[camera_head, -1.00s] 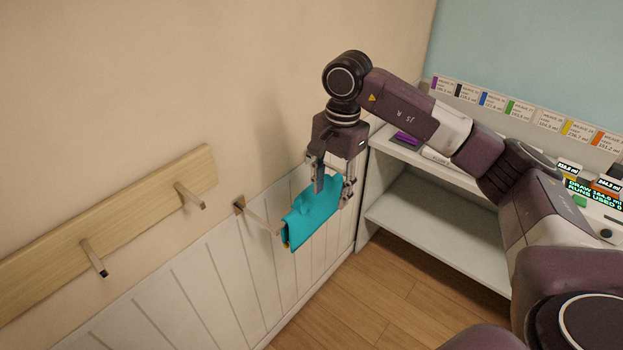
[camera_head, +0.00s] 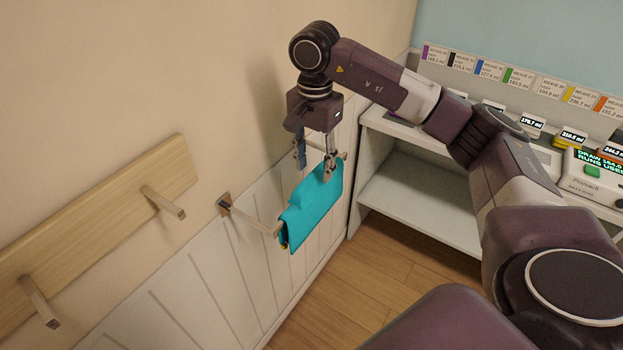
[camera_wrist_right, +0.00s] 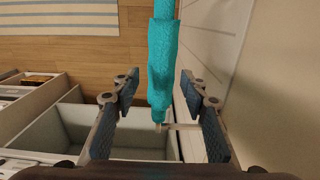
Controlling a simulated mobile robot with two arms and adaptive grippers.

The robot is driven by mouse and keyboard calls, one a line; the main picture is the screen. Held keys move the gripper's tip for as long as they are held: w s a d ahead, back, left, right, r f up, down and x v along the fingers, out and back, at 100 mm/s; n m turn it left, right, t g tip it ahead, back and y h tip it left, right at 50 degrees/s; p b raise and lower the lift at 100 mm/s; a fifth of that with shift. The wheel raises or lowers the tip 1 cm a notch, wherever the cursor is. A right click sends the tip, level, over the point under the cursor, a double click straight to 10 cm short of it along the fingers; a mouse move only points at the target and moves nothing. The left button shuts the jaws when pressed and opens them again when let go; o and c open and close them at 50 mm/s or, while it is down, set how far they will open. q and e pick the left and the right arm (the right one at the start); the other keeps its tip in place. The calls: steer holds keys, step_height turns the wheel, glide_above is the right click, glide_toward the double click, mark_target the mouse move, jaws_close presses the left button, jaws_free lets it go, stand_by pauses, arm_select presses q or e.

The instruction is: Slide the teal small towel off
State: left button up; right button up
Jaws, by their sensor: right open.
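The teal small towel (camera_head: 311,211) hangs folded over a rail that stands out from the wall on a bracket (camera_head: 250,217). The towel hides most of the rail. My right gripper (camera_head: 314,168) is open and empty at the towel's upper edge, its fingers pointing down. In the right wrist view, the towel (camera_wrist_right: 165,60) runs between the two spread fingers (camera_wrist_right: 159,88), with a gap on each side. My left gripper is not in view.
A wooden board with pegs (camera_head: 100,225) is on the wall at left. A white shelf unit (camera_head: 425,205) stands right of the towel, with labelled items and a device (camera_head: 590,180) on top. Wooden floor (camera_head: 400,268) below the towel is clear.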

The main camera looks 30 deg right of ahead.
mark_target(313, 173)
step_height(313, 173, down, 3)
steer(key=shift+w+r+b, duration=0.15)
steer(key=shift+r+b, duration=0.05)
steer(key=shift+b, duration=0.55)
steer(key=shift+f, duration=0.75)
step_height(313, 173, down, 5)
steer(key=shift+r+p, duration=0.1)
steer(key=shift+p, duration=0.85)
steer(key=shift+f, duration=0.8)
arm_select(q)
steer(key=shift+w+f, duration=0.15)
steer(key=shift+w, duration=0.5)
arm_select(e)
steer(key=shift+c, duration=0.7)
